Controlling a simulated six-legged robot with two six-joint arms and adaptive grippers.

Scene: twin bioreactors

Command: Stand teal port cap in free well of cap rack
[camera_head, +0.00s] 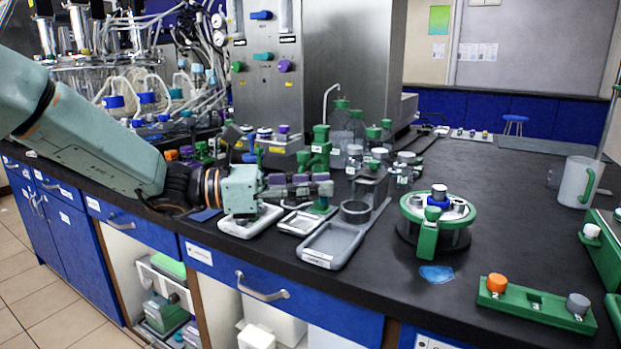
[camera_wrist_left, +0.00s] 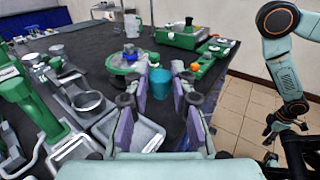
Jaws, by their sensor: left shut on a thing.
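The teal port cap (camera_wrist_left: 160,87) shows between the fingers of my left gripper (camera_wrist_left: 163,92) in the left wrist view. My left gripper (camera_head: 325,187) is shut on it, above the bench beside the grey trays. In the head view the cap is hidden by the fingers. The cap rack (camera_head: 515,299) is a green bar at the lower right, apart from the gripper. It holds an orange cap (camera_head: 497,283) at its left end and a grey cap (camera_head: 577,303) near its right end. No cap stands between them.
A round green-and-white device (camera_head: 428,225) with a blue part on top stands between gripper and rack. A flat blue patch (camera_head: 437,273) lies before it. Grey trays (camera_head: 335,245) and bottles (camera_head: 340,125) are near the gripper.

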